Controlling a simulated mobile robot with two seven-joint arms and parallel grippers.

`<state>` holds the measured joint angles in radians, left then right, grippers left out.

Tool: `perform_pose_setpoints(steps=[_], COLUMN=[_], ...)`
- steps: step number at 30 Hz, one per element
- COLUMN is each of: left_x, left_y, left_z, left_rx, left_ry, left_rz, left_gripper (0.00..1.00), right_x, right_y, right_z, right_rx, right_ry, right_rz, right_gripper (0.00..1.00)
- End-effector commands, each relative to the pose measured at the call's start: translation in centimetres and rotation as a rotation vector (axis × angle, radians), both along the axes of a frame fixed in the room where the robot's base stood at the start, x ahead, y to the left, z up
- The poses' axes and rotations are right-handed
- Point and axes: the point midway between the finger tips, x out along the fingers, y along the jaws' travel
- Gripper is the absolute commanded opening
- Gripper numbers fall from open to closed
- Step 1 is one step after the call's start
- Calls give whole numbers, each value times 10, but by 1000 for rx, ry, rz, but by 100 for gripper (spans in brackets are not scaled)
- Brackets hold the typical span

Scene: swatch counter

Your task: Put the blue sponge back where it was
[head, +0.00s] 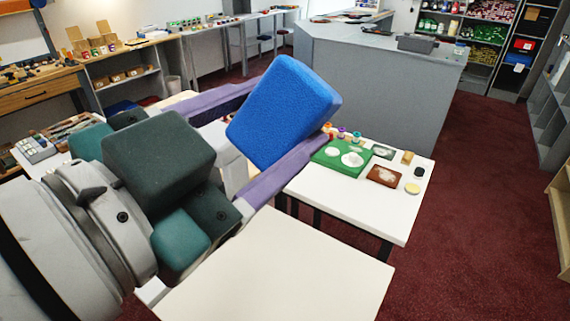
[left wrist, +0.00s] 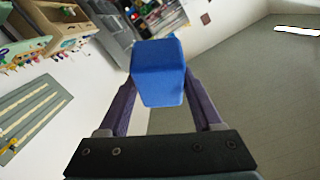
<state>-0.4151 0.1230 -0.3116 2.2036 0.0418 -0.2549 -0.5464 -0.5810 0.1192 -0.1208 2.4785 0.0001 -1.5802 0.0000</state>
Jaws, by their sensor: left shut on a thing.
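The blue sponge (head: 284,110) is a block held tilted in the air between the purple fingers of my left gripper (head: 262,135). In the left wrist view the sponge (left wrist: 159,72) sits between the tips of both fingers of the left gripper (left wrist: 160,88). The left gripper is shut on it. In the head view the sponge covers part of the far finger and some of the room behind. My right gripper does not show in either view.
A bare white tabletop (head: 275,270) lies below my left arm. Beyond it a white table (head: 398,222) holds a green tray (head: 330,163), a brown dish (head: 385,175) and other small items. A grey counter (head: 400,95) stands behind. Red carpet (head: 480,200) is clear at the right.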

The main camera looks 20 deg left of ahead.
Motion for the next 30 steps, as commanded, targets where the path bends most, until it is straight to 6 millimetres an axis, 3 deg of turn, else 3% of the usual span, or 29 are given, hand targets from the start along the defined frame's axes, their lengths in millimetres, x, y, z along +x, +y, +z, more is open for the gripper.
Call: perform_pose_setpoints(steps=[1, 5, 9, 15, 18, 21, 24, 30], left_x=[8, 18, 19, 11, 7, 3, 1, -1], left_y=[-15, -48, -66, -46, -22, 0, 17, 27], left_z=[-42, -113, -202, -324, -366, -392, -405, -407], left_rx=[11, 66, 148, 220, 227, 223, 216, 209], left_ry=[58, 282, 552, 890, 1006, 1082, 1129, 1158], left_rz=[-42, -124, -161, -132, -102, -76, -58, -49], left_gripper=[5, 5, 5, 5, 5, 5, 5, 5], right_x=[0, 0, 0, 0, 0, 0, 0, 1], right_y=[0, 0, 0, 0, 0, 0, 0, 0], right_z=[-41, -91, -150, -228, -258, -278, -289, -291], right_rx=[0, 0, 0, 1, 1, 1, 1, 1], right_ry=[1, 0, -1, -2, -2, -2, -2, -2], right_rz=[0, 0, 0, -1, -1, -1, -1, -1], right_gripper=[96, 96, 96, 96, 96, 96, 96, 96])
